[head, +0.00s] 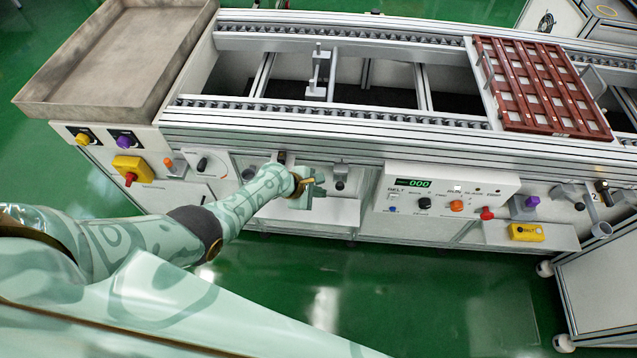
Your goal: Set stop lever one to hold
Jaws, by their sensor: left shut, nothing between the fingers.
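My left gripper (313,190) is at the front panel of the conveyor, left of the belt control box, with its fingers closed and nothing seen between them. A black fitting (282,157) shows on the panel just above my left wrist; it may belong to stop lever one, but the lever's handle is hidden or cannot be told apart behind my gripper. A grey bracket with a dark knob (340,178) sits just right of the fingertips. I cannot tell whether the fingers touch the lever, or its setting. My right gripper is not in view.
The belt control box (450,190) with a green display juts out to the right. A rotary switch panel (208,165) is left of my wrist. A brown slatted tray (540,85) lies on the rails. A grey lever handle (597,222) hangs at the far right.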

